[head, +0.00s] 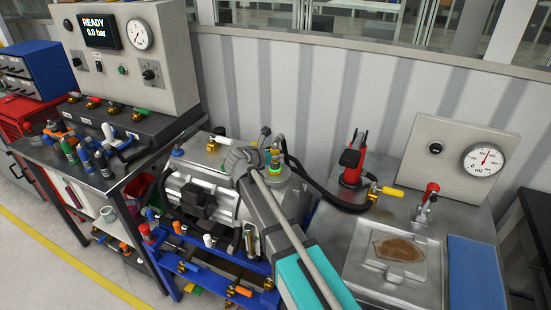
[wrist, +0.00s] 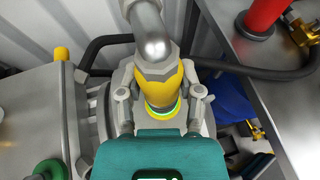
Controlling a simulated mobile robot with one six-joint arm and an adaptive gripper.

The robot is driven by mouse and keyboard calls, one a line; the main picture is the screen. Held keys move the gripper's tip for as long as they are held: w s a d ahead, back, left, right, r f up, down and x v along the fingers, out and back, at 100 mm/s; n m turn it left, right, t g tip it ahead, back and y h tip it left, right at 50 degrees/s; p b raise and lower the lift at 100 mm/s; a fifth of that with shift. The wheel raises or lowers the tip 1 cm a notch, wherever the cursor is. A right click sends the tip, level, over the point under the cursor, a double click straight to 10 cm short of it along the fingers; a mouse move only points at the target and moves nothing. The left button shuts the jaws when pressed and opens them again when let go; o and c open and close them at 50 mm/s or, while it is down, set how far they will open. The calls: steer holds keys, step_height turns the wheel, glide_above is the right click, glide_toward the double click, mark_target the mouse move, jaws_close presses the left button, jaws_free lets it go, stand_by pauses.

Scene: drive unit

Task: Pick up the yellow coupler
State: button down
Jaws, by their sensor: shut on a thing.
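The yellow coupler (wrist: 162,88) sits between the two grey fingers of my gripper (wrist: 160,97) in the wrist view. A grey metal elbow pipe (wrist: 150,32) rises from its far end. A glowing yellow-green ring (wrist: 162,110) circles its near end. My gripper is shut on the coupler, one finger on each side. In the head view the coupler (head: 276,152) shows small above the grey drive unit (head: 213,190), with the green glow below it. My arm hides part of the unit there. I cannot tell whether the coupler is still seated on the unit.
A dark hose runs behind the coupler toward a red-handled fitting (head: 351,160) on the right metal bench (head: 340,205). A gauge panel (head: 455,150) stands on that bench. At left, a dark bench holds several coloured couplers and a READY display (head: 100,30). Blue shelving lies below the unit.

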mark_target(273, 146)
steer(key=shift+r, duration=0.2)
step_height(273, 146, up, 3)
steer(key=p, duration=0.3)
steer(key=s+r+p, duration=0.9)
steer(key=s+p, duration=0.1)
steer(key=s, duration=0.4)
steer(key=shift+r, duration=0.35)
steer(key=shift+r+p, duration=0.7)
steer(key=shift+p, duration=0.05)
stand_by(1.4)
steer(key=shift+r+p, duration=2.25)
steer(key=shift+f, duration=0.1)
